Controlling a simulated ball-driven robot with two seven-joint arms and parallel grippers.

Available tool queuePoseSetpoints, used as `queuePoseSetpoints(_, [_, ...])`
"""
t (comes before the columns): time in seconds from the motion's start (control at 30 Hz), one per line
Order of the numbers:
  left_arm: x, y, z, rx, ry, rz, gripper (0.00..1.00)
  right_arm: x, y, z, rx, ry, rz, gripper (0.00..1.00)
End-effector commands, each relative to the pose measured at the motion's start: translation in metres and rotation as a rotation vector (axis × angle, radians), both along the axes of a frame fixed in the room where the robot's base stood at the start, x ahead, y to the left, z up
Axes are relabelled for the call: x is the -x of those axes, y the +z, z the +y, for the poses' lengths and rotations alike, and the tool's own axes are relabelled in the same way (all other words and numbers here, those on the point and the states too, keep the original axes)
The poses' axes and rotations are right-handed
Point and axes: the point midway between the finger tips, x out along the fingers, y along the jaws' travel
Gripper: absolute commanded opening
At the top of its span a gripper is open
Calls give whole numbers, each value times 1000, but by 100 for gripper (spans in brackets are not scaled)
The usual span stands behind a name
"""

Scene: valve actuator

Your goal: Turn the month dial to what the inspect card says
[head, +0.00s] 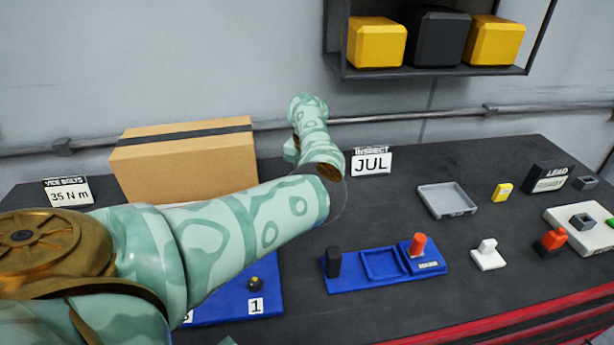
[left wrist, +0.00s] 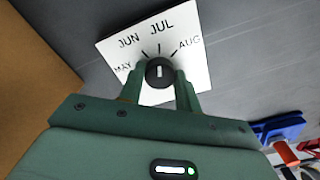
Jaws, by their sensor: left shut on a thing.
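The inspect card (head: 371,162) stands at the back of the bench and reads JUL. In the left wrist view a white dial plate (left wrist: 196,78) carries the months MAY, JUN, JUL and AUG with tick marks. The black month knob (left wrist: 159,68) sits on it, and its white mark points up, roughly toward the JUL tick. My left gripper (left wrist: 160,78) is shut on the knob, one green finger on each side. In the head view my left arm hides the dial and fingertips. My right gripper is not in view.
A cardboard box (head: 185,165) stands behind my left arm. A blue fixture (head: 385,270) with a red peg, a grey tray (head: 447,200) and small blocks lie to the right. A shelf (head: 430,72) hangs above. Dark bench surface is free around the tray.

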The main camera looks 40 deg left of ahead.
Motion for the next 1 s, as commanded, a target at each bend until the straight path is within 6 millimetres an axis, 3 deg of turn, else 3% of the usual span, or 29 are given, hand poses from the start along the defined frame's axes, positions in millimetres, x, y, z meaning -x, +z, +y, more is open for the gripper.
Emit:
queuePoseSetpoints(0.4, [-1, 3, 1, -4, -6, -5, 10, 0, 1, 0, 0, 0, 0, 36])
queuePoseSetpoints(0.43, [-1, 3, 1, -4, -6, -5, 36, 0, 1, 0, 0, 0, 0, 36])
queuePoseSetpoints(0.5, [-1, 3, 1, -4, -6, -5, 55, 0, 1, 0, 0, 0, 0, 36])
queuePoseSetpoints(0.83, [-1, 4, 0, -2, -5, -3, 55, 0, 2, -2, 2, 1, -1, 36])
queuePoseSetpoints(1.0, [-1, 30, 1, -2, -5, -5, 55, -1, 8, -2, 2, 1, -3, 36])
